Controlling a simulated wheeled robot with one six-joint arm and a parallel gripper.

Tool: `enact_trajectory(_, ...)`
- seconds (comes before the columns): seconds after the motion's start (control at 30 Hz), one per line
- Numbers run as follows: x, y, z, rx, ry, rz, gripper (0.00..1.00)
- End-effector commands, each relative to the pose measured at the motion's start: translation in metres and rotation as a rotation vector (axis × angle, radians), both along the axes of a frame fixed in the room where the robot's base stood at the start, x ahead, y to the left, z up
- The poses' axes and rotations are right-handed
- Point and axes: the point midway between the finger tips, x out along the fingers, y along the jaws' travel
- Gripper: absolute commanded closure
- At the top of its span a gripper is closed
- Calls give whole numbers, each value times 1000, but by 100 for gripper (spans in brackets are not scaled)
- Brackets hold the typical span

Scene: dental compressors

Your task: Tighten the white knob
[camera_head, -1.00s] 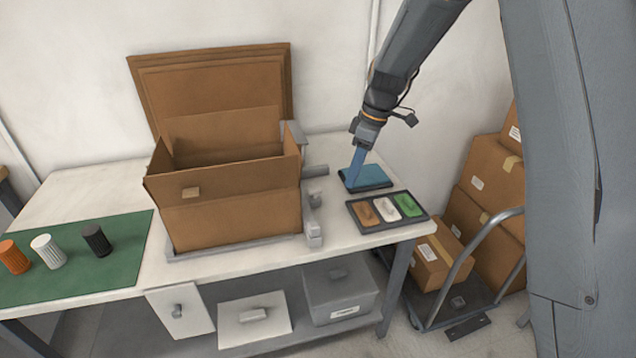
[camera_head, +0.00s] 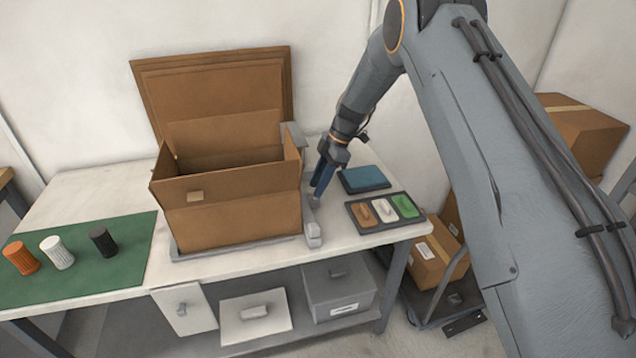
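The white knob (camera_head: 58,252) is a ribbed cylinder on the green mat (camera_head: 128,267) at the left of the table. It stands between an orange knob (camera_head: 21,258) and a black knob (camera_head: 103,241). My gripper (camera_head: 318,190) has blue fingers pointing down beside the right side of the open cardboard box, near the grey fixture there. It is far to the right of the white knob. The fingers overlap in this view, so their opening is unclear. I see nothing held between them.
The open cardboard box (camera_head: 232,215) stands mid-table between my gripper and the knobs. A blue pad (camera_head: 364,178) and a dark tray (camera_head: 357,214) with brown, white and green pieces lie to the right. A cart with boxes (camera_head: 432,258) stands beyond the table's right end.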

Motion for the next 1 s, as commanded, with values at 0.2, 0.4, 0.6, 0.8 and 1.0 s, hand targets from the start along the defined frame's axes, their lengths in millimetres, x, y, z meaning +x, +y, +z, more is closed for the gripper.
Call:
enact_trajectory(0.2, -1, 3, -7, -1, -2, 1, 69)
enact_trajectory(0.4, -1, 3, -7, -1, -2, 1, 74)
enact_trajectory(0.6, -1, 3, -7, -1, -2, 1, 100)
enact_trajectory(0.8, -1, 3, -7, -1, -1, -7, 100)
enact_trajectory(1.0, -1, 3, -7, -1, -2, -64, 100)
